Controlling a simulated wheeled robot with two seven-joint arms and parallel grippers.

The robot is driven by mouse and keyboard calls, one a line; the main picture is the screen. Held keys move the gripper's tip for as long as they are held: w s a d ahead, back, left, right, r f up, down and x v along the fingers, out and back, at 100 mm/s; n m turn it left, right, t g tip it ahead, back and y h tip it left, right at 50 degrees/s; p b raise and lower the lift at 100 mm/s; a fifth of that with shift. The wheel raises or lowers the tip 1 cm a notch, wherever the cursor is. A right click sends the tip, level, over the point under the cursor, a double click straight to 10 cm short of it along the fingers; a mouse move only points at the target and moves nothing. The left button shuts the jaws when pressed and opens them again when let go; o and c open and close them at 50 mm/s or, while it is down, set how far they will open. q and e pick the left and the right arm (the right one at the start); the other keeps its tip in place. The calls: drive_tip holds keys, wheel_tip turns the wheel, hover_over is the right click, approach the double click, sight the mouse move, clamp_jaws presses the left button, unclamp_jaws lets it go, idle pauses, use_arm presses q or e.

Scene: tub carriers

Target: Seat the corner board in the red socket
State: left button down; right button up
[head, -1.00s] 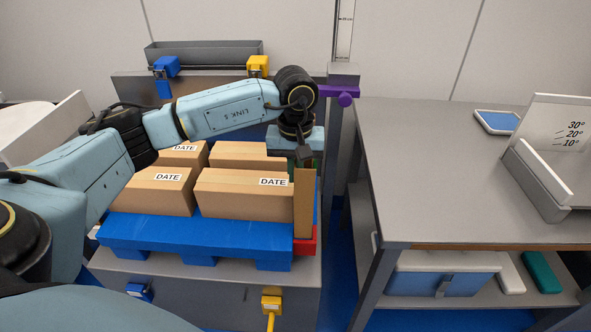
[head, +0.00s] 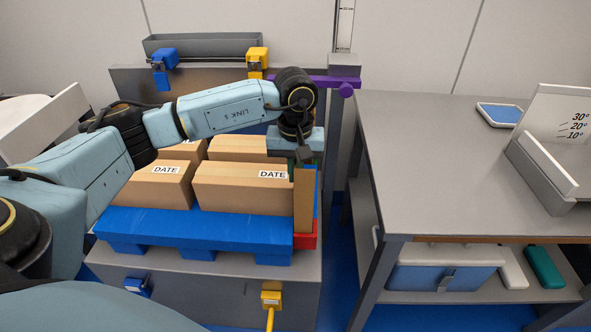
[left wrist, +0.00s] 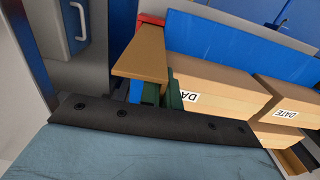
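The brown corner board (head: 303,200) stands upright at the front right corner of the boxes on the blue pallet. Its lower end meets the red socket (head: 308,241); I cannot tell how deep it sits. The left wrist view shows the board (left wrist: 142,52) close up, with the red socket (left wrist: 151,19) at its far end. My left gripper (head: 304,166) is at the board's upper end, pointing down. Its green fingers (left wrist: 161,95) appear closed on the board, which partly hides them. My right gripper is out of view.
Cardboard boxes (head: 243,189) fill the blue pallet (head: 190,228) beside the board. A purple bar (head: 300,80) on a grey post lies behind my left wrist. A grey table (head: 445,170) stands to the right, across a gap.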

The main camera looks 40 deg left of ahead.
use_arm(q)
drive_tip(key=shift+f+b, duration=0.9)
drive_tip(key=shift+f, duration=0.4)
drive_tip(key=c, duration=1.5)
unclamp_jaws()
drive_tip(key=shift+c, duration=0.2)
drive_tip(key=shift+r, duration=0.1)
wheel_tip(320, 180, up, 13)
drive_tip(key=p, duration=0.4)
drive_tip(key=shift+r, duration=0.15)
